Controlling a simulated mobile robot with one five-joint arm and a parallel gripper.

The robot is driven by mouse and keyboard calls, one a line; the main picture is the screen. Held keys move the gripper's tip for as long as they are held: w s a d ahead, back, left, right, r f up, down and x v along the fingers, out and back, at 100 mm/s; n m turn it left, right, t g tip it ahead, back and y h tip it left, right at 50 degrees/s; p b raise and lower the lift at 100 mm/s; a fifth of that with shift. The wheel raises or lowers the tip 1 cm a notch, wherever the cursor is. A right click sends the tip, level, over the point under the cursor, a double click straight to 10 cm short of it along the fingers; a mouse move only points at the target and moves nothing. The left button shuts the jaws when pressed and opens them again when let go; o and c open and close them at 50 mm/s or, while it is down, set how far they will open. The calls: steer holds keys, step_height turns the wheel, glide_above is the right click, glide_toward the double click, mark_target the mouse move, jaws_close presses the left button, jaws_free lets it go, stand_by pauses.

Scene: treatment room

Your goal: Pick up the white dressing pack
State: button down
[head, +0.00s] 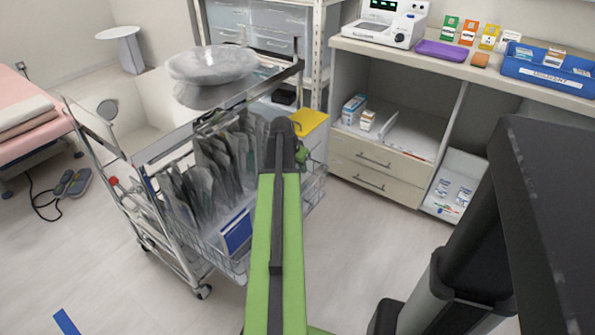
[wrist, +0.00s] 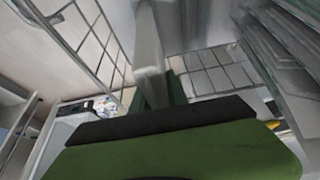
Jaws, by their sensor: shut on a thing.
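My gripper (wrist: 158,92) is shut on a pale, narrow upright thing in the wrist view, which looks like the white dressing pack (wrist: 149,50) seen edge-on. The view is blurred and close, so its printed face does not show. In the head view my green arm reaches over the right part of the trolley's wire basket, and its dark end covers most of the gripper and what it holds. Several grey-white translucent packs (head: 218,155) stand upright in the basket to the left of my arm.
The wire trolley (head: 213,128) carries a wrapped round bowl (head: 212,62) on top. A blue-and-white pack (head: 237,235) lies low in the basket, and a yellow box (head: 310,121) is just right of my arm. A drawer cabinet (head: 378,168) stands at right. Floor is open in front.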

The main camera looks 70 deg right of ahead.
step_height(320, 180, up, 10)
steer(key=p, duration=0.8)
steer(key=shift+f+p, duration=0.15)
steer(key=shift+p, duration=0.15)
steer(key=shift+f, duration=0.15)
